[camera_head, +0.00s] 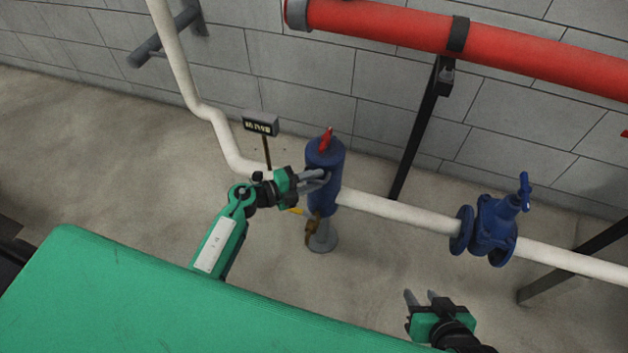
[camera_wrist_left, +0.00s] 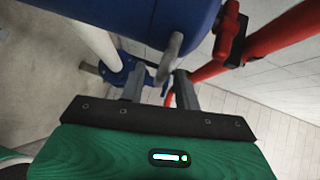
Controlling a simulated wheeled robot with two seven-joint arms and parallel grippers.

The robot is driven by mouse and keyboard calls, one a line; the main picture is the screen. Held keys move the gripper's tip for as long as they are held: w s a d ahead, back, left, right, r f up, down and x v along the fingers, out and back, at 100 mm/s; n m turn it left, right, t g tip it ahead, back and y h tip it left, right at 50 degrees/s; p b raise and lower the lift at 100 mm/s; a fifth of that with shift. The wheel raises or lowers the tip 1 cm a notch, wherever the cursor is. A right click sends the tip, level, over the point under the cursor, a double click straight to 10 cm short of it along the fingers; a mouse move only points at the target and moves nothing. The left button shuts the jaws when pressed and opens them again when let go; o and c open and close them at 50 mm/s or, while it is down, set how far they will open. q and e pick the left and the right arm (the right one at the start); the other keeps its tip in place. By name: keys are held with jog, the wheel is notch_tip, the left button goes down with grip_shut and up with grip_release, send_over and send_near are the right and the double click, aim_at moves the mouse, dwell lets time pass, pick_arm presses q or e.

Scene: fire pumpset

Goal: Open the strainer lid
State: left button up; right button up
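The strainer (camera_head: 325,190) is an upright blue cylinder with a red handle (camera_head: 326,140) on its top. My left gripper (camera_head: 322,180) is at the strainer's upper left side, just below its top. In the left wrist view, the blue strainer body (camera_wrist_left: 130,18) fills the top, and the red handle (camera_wrist_left: 228,32) is at upper right. A grey bar (camera_wrist_left: 171,57) sticks out from the blue body towards the gap between my open left fingers (camera_wrist_left: 160,88). I cannot tell whether they touch it. My right gripper (camera_head: 420,297) is open and empty at lower right, away from the strainer.
A white pipe (camera_head: 400,213) runs past the strainer to a blue valve (camera_head: 492,228) at right. A small sign (camera_head: 260,123) stands behind my left arm. A thick red pipe (camera_head: 400,28) on a black post crosses above. Floor is clear between strainer and right gripper.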

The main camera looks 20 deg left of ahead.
pick_arm(q)
jog(key=shift+w+d, duration=0.2)
grip_shut()
